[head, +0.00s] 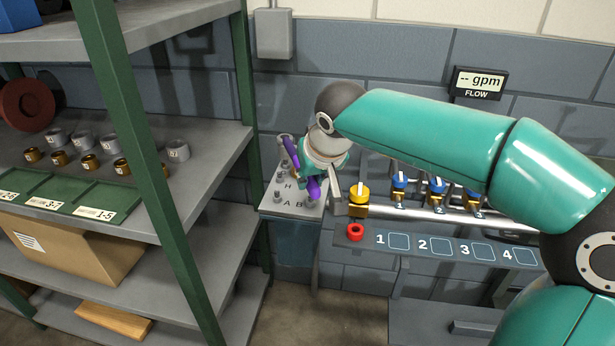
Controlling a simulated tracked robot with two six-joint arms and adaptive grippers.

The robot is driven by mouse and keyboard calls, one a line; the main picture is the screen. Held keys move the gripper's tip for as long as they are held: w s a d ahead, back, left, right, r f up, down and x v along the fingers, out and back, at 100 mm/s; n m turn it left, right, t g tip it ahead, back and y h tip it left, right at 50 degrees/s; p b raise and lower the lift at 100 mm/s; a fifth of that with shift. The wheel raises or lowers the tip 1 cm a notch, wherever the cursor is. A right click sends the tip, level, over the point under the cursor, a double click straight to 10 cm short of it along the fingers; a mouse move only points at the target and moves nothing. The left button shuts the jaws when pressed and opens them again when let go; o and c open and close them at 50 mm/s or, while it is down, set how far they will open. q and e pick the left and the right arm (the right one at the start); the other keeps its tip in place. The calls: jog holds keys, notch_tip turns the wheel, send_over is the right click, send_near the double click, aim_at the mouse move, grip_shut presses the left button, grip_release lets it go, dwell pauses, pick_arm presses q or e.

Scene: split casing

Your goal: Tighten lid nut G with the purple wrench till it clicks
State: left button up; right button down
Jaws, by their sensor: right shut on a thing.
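The purple wrench (291,155) is in my right gripper (318,176), which is shut on it over the casing lid. One purple part shows left of the gripper and another just below it. Lid nut G cannot be made out; my gripper and the wrench cover part of the lid. I cannot tell whether the wrench sits on a nut. My left gripper is not in view.
A green-posted shelf (180,200) with rings, trays and a box stands close on the left. A flow display (478,84) hangs behind.

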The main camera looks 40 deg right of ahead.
jog(key=shift+f+b, duration=1.45)
jog(key=shift+f, duration=0.1)
jog(key=w+a+m, duration=0.1)
jog(key=a, duration=0.1)
jog(key=w+a+m+g+h, duration=0.1)
jog(key=a, duration=0.1)
jog(key=w+a+m, duration=0.1)
jog(key=a+m, duration=0.1)
jog(key=shift+w+f+h+b, duration=0.1)
jog(key=shift+w+h+b, duration=0.15)
jog(key=shift+h+b, duration=0.15)
dwell(0.4)
